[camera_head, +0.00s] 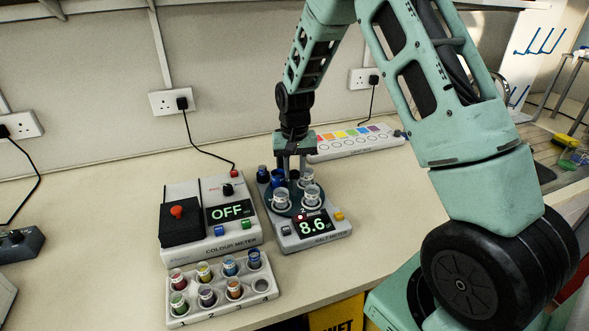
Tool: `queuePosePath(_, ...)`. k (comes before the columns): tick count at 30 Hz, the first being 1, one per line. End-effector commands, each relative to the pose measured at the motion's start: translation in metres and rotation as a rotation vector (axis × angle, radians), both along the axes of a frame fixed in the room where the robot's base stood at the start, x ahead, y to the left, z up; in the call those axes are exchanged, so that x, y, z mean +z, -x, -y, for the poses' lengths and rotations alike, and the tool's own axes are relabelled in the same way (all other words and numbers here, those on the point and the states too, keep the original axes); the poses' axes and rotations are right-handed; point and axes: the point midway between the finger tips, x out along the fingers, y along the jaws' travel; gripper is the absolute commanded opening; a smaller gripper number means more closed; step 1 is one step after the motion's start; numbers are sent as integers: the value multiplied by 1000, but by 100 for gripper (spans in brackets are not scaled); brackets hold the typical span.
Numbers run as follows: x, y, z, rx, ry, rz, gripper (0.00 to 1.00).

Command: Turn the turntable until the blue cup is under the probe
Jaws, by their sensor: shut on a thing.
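The round dark turntable (296,209) sits on top of the grey salt meter (290,241), whose display reads 8.6. Several pale cups stand on it, one at the front left (281,199) and one at the front right (311,195). The blue cup (278,179) is at the back left of the turntable. My gripper (292,168) reaches down from above, behind the front cups and close to the blue cup. Its jaws are shut on a small part near the turntable's middle, mostly hidden by the fingers. I cannot clearly make out the probe.
A colour meter (213,217) showing OFF stands to the left. A white rack (218,298) with several coloured vials is at the front left. A long box with coloured squares (356,141) lies behind on the right. The bench is clear right of the salt meter.

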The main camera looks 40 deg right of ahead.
Motion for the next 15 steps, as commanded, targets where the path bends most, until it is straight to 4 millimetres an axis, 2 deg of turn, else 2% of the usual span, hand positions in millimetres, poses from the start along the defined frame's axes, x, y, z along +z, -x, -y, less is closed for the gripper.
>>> queuePosePath(15,1,-1,0,-258,2,5,0)
